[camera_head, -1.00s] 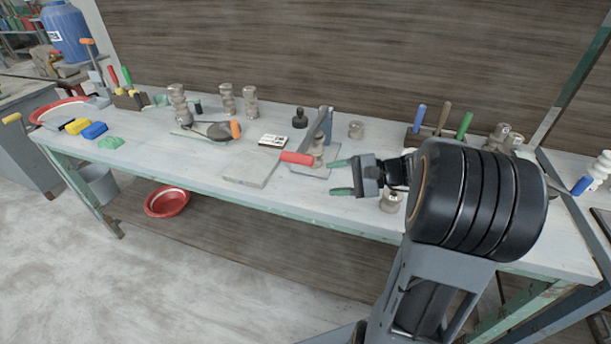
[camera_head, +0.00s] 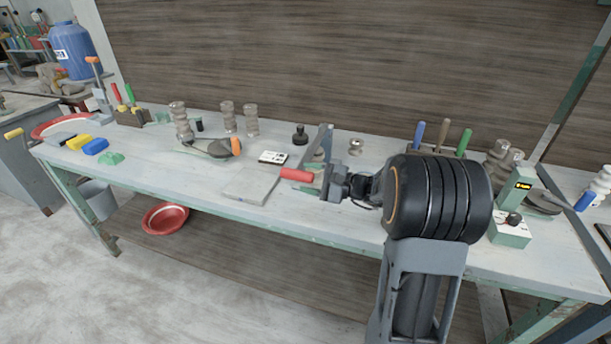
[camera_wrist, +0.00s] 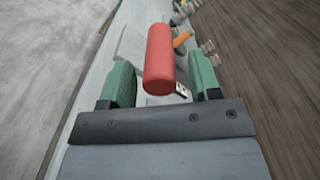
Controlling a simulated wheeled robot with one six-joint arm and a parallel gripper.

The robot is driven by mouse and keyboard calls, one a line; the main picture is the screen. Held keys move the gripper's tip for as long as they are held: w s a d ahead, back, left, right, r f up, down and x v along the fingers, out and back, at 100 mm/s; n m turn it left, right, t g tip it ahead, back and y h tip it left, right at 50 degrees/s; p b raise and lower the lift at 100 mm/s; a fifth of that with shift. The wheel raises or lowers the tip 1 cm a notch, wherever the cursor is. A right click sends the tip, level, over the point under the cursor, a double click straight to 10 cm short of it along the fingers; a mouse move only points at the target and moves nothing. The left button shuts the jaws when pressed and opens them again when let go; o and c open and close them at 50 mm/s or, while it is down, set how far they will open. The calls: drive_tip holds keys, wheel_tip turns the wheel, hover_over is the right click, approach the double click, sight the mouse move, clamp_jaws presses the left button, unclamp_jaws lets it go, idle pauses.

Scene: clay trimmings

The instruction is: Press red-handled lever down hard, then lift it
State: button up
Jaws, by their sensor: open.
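The lever's red handle (camera_head: 296,175) points left over the bench in the head view, close to my gripper's front. In the wrist view the red handle (camera_wrist: 160,60) lies between my two green fingers, nearer the middle. My gripper (camera_wrist: 162,85) is open, with a visible gap on either side of the handle. In the head view my gripper (camera_head: 318,178) is at the handle's right end, its fingers mostly hidden. The lever's grey upright (camera_head: 320,143) stands behind the handle; its base is partly hidden by my gripper.
A grey slab (camera_head: 250,185) lies left of the handle, with a small white card (camera_head: 272,157) behind it. A black knobbed weight (camera_head: 300,135) stands behind. A green-grey device (camera_head: 511,230) stands right of my arm. The bench's front edge runs just below my gripper.

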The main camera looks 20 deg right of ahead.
drive_tip(key=shift+x, duration=0.8)
drive_tip(key=shift+c, duration=0.5)
drive_tip(key=shift+s+f, duration=0.15)
drive_tip(key=shift+f, duration=0.05)
clamp_jaws()
